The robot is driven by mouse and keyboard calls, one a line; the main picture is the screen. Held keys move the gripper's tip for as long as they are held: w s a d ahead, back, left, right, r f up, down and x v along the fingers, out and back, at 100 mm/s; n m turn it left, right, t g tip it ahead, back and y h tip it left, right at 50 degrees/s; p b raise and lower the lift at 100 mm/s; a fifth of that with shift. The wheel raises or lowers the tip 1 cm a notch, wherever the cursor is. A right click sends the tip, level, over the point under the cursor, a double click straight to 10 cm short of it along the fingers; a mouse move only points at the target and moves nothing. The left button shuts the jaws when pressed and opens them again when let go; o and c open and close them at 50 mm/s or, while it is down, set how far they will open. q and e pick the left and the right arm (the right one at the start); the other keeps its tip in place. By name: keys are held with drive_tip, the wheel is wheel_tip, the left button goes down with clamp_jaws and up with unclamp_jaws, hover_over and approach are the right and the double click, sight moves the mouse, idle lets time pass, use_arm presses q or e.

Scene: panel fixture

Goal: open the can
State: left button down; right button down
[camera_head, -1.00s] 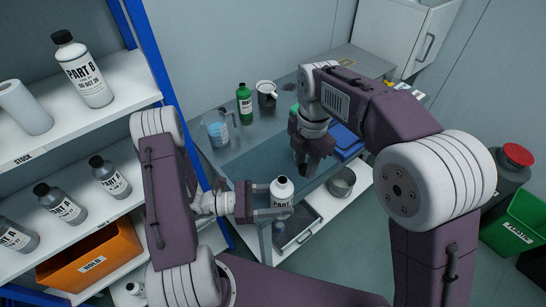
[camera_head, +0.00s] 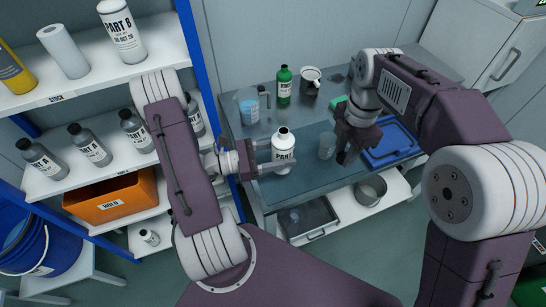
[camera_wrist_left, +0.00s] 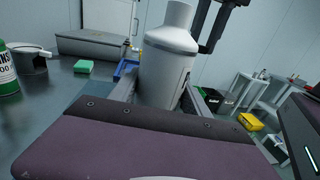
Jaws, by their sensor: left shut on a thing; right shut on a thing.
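A white can with a narrow neck and a black-lettered "PART" label (camera_head: 284,155) stands upright in my left gripper (camera_head: 279,160), whose fingers close on its sides. In the left wrist view the can (camera_wrist_left: 168,65) fills the space between the fingers.
The table (camera_head: 240,140) carries a clear beaker (camera_head: 327,147) beside my right gripper, a blue-liquid jug (camera_head: 248,108), a green bottle (camera_head: 284,87), a mug (camera_head: 311,82) and a blue tray (camera_head: 393,147). A shelf (camera_head: 150,155) with grey bottles stands left.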

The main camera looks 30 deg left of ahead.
drive_tip(key=shift+s+a+f, duration=0.1)
drive_tip(key=shift+a+f, duration=0.15)
drive_tip(key=shift+a, duration=0.1)
drive_tip(key=shift+d, duration=0.15)
use_arm(q)
drive_tip(key=w+a+f, duration=0.1)
drive_tip(key=a+f, duration=0.1)
drive_tip(key=w+a+f, duration=0.1)
drive_tip(key=a+f, duration=0.1)
drive_tip(key=f, duration=0.1)
drive_tip(key=w+a+f, duration=0.1)
drive_tip(key=w+f, duration=0.1)
drive_tip(key=shift+w+a+f+b, duration=0.1)
drive_tip(key=shift+a+f+b, duration=0.1)
drive_tip(key=shift+a+b, duration=0.2)
use_arm(e)
drive_tip(key=shift+f, duration=0.15)
use_arm(q)
drive_tip(key=shift+f, duration=0.4)
drive_tip(key=shift+f, duration=0.15)
use_arm(e)
drive_tip(key=shift+f, duration=0.2)
use_arm(q)
drive_tip(key=c, duration=0.5)
unclamp_jaws()
